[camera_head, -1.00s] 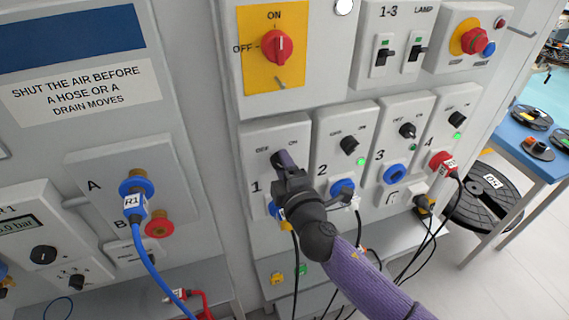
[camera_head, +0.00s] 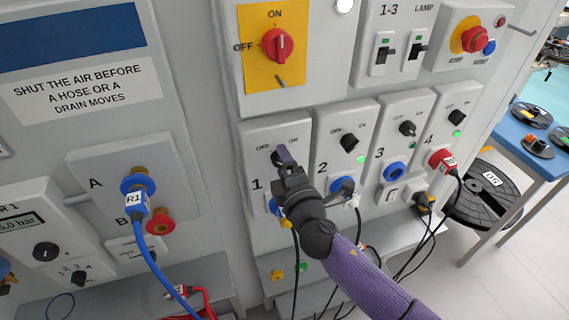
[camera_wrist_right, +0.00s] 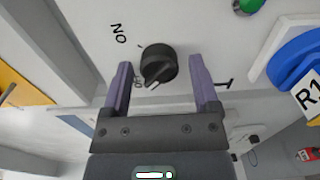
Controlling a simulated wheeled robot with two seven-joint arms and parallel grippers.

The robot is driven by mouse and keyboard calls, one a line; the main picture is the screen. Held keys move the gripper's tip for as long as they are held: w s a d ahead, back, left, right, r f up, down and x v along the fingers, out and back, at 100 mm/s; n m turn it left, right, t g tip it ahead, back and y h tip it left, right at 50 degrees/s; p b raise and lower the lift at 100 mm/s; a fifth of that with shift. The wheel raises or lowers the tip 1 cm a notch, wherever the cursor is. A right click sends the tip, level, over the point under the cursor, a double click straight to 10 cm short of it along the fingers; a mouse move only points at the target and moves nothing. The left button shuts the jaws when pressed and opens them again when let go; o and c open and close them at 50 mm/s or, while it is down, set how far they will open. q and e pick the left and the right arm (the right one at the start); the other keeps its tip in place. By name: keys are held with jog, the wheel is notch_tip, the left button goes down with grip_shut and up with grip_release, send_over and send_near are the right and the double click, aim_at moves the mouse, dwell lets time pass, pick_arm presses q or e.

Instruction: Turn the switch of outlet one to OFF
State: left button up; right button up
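The panel of outlet one (camera_head: 259,216) is marked "1", with OFF at the upper left and ON at the upper right. My right gripper (camera_head: 285,156) is in front of its switch and hides most of it in the head view. In the right wrist view the black round switch (camera_wrist_right: 159,62) sits between the two purple fingers of my right gripper (camera_wrist_right: 160,72). The fingers are open, with a visible gap on each side. The knob's white line points toward the lower left, near a partly covered label. The left gripper is not in view.
Panels of outlets two (camera_head: 327,184), three (camera_head: 416,116) and four (camera_head: 462,101) stand to the right with similar knobs. A red main switch (camera_head: 277,45) is above. Cables hang below.

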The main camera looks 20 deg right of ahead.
jog(key=shift+o, duration=0.3)
jog(key=s, duration=1)
jog(key=shift+d, duration=0.2)
